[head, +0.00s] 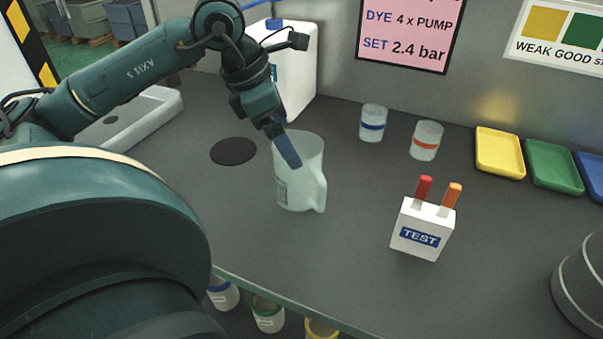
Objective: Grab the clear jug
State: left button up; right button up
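The clear jug (298,192) stands upright on the grey worktop, left of the middle of the head view. It is translucent, with a handle on its right front side and markings low on its left side. My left gripper (288,153) comes down from above and behind, with its blue finger tip overlapping the jug's upper part and rim. Only one finger shows clearly, so its opening and any contact with the jug cannot be told. My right gripper is not in view.
A white test box (421,230) with red and orange sticks stands right of the jug. Two small cups (373,124) (426,141) and yellow (499,153), green and blue trays are behind. A white container (298,85) stands behind my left gripper. A black disc (233,151) lies left.

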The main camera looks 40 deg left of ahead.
aim_at(304, 179)
pick_arm(q)
jog(key=p+x, duration=0.1)
jog(key=x, duration=0.4)
jog(key=shift+w+f, duration=0.1)
jog(key=shift+f, duration=0.25)
jog(key=c, duration=1)
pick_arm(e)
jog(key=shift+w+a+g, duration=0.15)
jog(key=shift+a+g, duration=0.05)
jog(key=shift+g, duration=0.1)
pick_arm(q)
jog(key=shift+r, duration=0.1)
